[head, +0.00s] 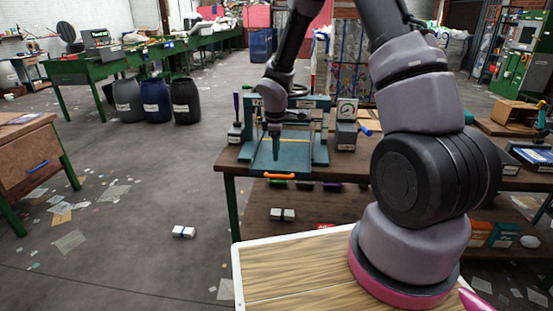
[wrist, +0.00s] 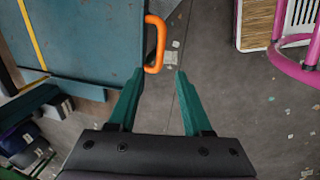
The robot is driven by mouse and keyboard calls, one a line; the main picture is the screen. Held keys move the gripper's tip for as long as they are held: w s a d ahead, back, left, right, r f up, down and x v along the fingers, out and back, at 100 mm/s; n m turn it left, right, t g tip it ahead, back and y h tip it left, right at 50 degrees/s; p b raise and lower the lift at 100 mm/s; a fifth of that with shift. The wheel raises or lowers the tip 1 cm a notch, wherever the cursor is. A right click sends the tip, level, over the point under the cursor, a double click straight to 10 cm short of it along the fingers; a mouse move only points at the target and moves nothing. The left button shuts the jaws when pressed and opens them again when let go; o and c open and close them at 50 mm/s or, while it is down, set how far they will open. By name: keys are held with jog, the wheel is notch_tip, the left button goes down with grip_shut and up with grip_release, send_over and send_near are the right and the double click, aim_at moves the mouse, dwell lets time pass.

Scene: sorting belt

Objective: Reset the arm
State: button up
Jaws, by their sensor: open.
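My arm rises at the right of the head view and bends over to the workbench. My gripper (wrist: 160,75) points down in the wrist view with its two green fingers apart and nothing between them. In the head view my gripper (head: 275,150) hangs in front of the teal machine (head: 312,150) on the bench. The orange handle (wrist: 155,45) of a teal panel (wrist: 90,55) lies just beyond the fingertips in the wrist view. I cannot tell the height gap between fingers and handle.
The wooden workbench (head: 232,157) carries a gauge box (head: 346,125). A white and blue box (head: 184,231) lies on the floor. Dark barrels (head: 186,100) stand at the back left, and a brown cabinet (head: 30,160) at the left. The floor between is mostly open, with scattered paper.

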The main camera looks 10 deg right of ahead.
jog(key=shift+r, duration=0.2)
jog(key=s+d+r+m+t, duration=0.1)
jog(key=s+d+r+m, duration=0.15)
jog(key=r, duration=0.55)
jog(key=s+d+r+m, duration=0.2)
jog(key=s+r+m, duration=0.15)
jog(key=r, duration=0.35)
jog(key=s+d+r+m+t, duration=0.1)
jog(key=s+d+r+m, duration=0.15)
jog(key=r, duration=0.55)
jog(key=s+r+m+t+y, duration=0.1)
jog(key=s+r+m, duration=0.4)
jog(key=s, duration=0.4)
jog(key=s+r+m+t+y, duration=0.1)
jog(key=s+r+m+t, duration=0.1)
jog(key=s+r+m, duration=0.3)
jog(key=s+r, duration=0.1)
jog(key=s, duration=0.2)
jog(key=shift+s+d+r+y, duration=0.3)
jog(key=shift+s+r, duration=0.05)
